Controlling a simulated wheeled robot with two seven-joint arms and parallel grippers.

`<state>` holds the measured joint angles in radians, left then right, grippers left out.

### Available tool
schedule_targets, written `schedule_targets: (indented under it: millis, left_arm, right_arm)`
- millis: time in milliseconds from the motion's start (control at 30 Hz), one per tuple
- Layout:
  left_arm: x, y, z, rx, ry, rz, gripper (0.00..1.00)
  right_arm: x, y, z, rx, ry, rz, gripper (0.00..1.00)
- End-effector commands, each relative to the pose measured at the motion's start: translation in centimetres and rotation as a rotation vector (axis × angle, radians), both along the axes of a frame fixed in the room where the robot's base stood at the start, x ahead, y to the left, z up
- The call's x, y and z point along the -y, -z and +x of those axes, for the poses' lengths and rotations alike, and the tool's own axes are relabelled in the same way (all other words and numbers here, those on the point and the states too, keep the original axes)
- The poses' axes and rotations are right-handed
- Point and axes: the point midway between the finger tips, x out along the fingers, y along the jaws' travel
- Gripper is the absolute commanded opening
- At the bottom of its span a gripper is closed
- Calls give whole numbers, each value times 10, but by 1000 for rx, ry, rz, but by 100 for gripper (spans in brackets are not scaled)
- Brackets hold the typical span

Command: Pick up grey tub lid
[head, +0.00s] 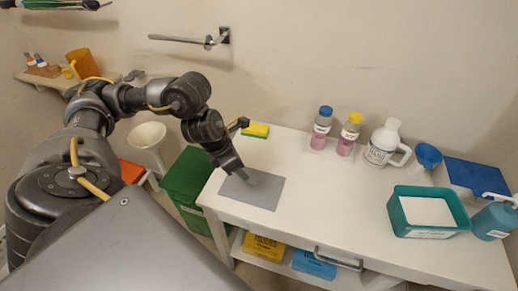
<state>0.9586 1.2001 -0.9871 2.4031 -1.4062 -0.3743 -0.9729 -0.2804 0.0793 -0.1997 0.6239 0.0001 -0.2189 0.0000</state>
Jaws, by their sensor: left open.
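The grey tub lid (262,193) is a flat grey rectangle lying on the left end of the white table. My left gripper (246,177) points down over the lid's upper left part. Its jaws are open, and its tips are at or just above the lid; I cannot tell whether they touch it. The gripper and its shadow hide part of the lid. My right gripper does not show.
On the white table (330,205) stand a yellow sponge (256,130), two pink bottles (321,130), a white jug (381,146), a teal tub (409,217), a blue lid (475,174) and a blue bottle (493,221). A green bin (186,185) stands left of the table.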

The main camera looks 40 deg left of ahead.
Motion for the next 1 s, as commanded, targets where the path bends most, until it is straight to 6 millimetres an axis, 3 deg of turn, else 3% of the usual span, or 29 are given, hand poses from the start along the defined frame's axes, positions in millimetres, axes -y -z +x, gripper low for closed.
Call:
schedule_targets:
  millis: [133, 300, 467, 700, 1000]
  left_arm:
    - [-3, 8, -2, -3, -12, -1, 47]
    - [-2, 33, 4, -5, -21, -1, 47]
    - [2, 49, 12, -2, -19, -2, 47]
    - [3, 55, 16, -1, -18, 0, 47]
    - [8, 91, 35, -3, -17, -2, 47]
  right_arm:
    - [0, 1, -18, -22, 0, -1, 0]
    - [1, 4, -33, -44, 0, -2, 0]
    - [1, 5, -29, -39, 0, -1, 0]
    - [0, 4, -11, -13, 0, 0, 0]
    - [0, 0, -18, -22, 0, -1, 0]
